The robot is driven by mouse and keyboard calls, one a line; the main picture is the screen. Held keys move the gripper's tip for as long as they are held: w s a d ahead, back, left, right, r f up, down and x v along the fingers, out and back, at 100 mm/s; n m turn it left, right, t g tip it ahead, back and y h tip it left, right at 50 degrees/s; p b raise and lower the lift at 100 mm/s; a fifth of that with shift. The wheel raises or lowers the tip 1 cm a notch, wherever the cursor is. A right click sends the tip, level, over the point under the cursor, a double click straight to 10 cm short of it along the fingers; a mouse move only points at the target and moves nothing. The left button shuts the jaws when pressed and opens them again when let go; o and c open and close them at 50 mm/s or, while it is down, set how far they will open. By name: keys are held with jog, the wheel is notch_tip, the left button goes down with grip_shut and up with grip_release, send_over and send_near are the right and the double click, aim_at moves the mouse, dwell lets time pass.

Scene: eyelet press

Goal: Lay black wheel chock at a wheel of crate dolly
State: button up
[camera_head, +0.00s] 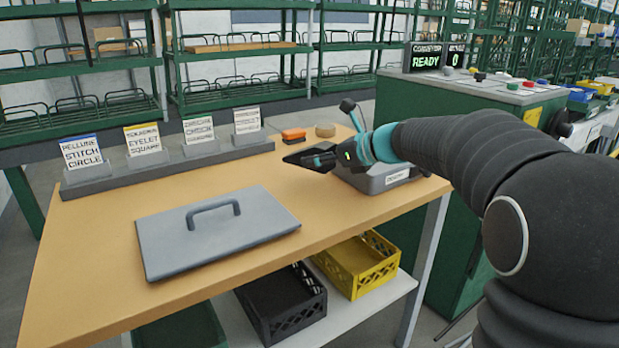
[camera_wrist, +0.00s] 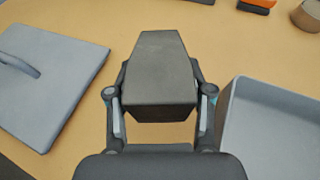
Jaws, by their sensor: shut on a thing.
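The black wheel chock (camera_wrist: 160,66) is a dark wedge with a flat end face toward the wrist. My gripper (camera_wrist: 160,93) is shut on it, with a finger on each side. In the head view the chock (camera_head: 298,156) shows as a dark shape at the tip of my gripper (camera_head: 318,158), above the far right part of the table. Its far side is hidden. I do not see a crate dolly or its wheels in either view.
The wooden table (camera_head: 110,222) bears a grey lid with a handle (camera_head: 170,238), a grey bin (camera_head: 395,178), a sign rack (camera_head: 150,172), an orange-and-black item (camera_head: 293,135) and a tape roll (camera_head: 325,130). A black crate (camera_head: 290,312) and yellow crate (camera_head: 372,278) sit below.

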aim_at(311, 187)
jog(key=shift+w+a+f, duration=0.2)
jog(key=shift+a+f, duration=0.2)
jog(key=shift+a, duration=0.1)
jog(key=shift+w+a+f, duration=0.15)
jog(key=shift+a+f, duration=0.2)
jog(key=shift+a, duration=0.1)
jog(key=shift+f+b, duration=0.35)
jog(key=shift+f, duration=1.5)
jog(key=shift+f, duration=0.1)
jog(key=shift+f, duration=0.15)
jog(key=o, duration=1.4)
jog(key=shift+c, duration=0.2)
